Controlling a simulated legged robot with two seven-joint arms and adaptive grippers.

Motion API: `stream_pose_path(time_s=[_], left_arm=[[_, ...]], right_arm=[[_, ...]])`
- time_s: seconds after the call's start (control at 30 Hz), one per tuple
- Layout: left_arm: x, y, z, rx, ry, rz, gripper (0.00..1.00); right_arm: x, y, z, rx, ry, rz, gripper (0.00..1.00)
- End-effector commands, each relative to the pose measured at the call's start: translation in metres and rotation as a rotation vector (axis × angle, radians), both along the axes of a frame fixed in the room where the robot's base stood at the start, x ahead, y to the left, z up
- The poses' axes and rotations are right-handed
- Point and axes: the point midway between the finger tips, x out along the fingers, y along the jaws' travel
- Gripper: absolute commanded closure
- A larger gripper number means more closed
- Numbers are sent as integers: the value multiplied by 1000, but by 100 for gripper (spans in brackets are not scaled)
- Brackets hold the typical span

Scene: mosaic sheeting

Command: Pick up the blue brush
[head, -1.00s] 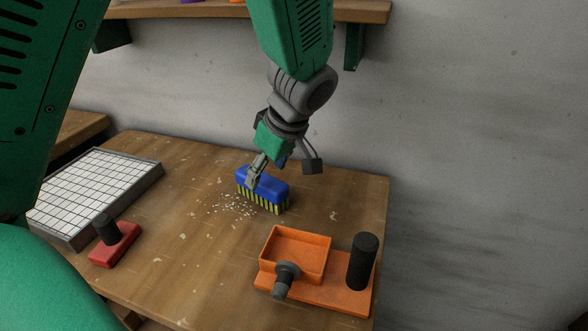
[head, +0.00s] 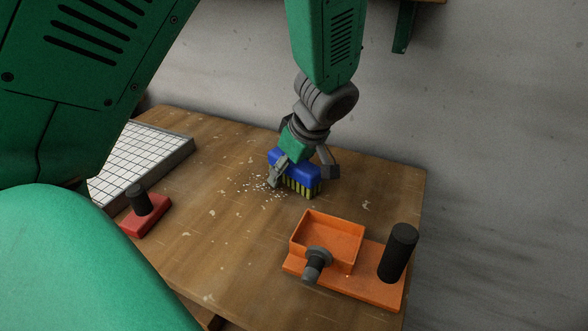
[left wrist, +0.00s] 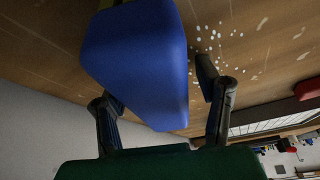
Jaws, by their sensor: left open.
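The blue brush (head: 297,167) stands on the wooden table with its yellow and dark bristles down. It also fills much of the left wrist view (left wrist: 137,62). My left gripper (head: 304,176) is open and lowered over the brush, with one finger on each side of its blue body. In the left wrist view my left gripper (left wrist: 160,105) shows its two fingers apart, with the brush between them. I cannot tell whether either finger touches it. My right gripper is not in view.
An orange tray (head: 345,272) with a black upright handle and a grey knob stands at the front right of the table (head: 220,240). A red block with a black handle (head: 145,215) and a white tile sheet (head: 140,155) are at the left. White chips lie beside the brush.

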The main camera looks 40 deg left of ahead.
Motion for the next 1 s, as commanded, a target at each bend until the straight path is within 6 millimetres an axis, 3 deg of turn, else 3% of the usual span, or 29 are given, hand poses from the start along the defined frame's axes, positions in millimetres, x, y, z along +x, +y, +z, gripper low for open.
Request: stream_pose_path(time_s=[0.5,0.67,1.0], left_arm=[[0,-2,-3,3,0,-2,41],[0,-1,-4,1,0,-2,98],[0,-2,-4,2,2,-1,100]], right_arm=[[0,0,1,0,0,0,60],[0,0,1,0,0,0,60],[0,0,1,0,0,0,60]])
